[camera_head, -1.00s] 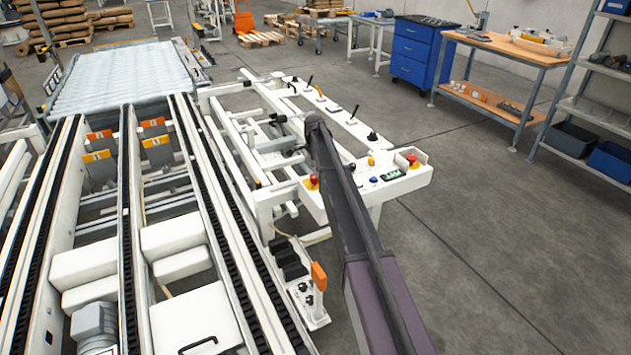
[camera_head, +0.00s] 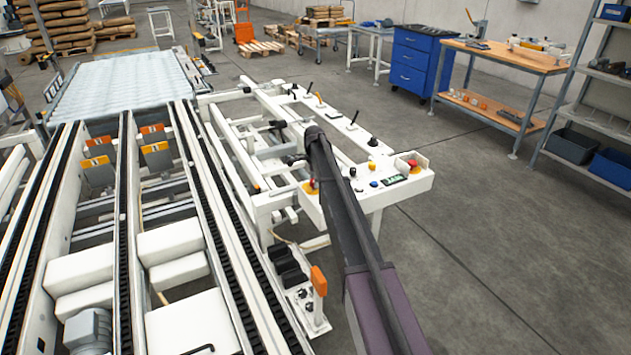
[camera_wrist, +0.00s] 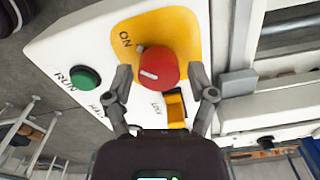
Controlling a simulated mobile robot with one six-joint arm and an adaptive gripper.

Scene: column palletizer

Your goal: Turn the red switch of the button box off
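The red switch (camera_wrist: 158,62) is a round red knob with a short white mark, on a yellow plate (camera_wrist: 190,32) in the wrist view. The plate is on the white button box (camera_wrist: 88,42). "ON" is printed at the plate's upper left. My gripper (camera_wrist: 162,76) is open, with one finger on each side of the knob's lower part. Gaps show between both fingers and the knob, though depth is hard to judge. In the head view my arm covers the gripper and the knob cannot be made out.
A green button (camera_wrist: 84,77) marked "RUN" is left of the switch. A yellow-orange piece (camera_wrist: 176,108) is below the knob, beside the right finger. In the head view a white console (camera_head: 400,187) carries several controls, and a conveyor (camera_head: 125,80) runs along the left.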

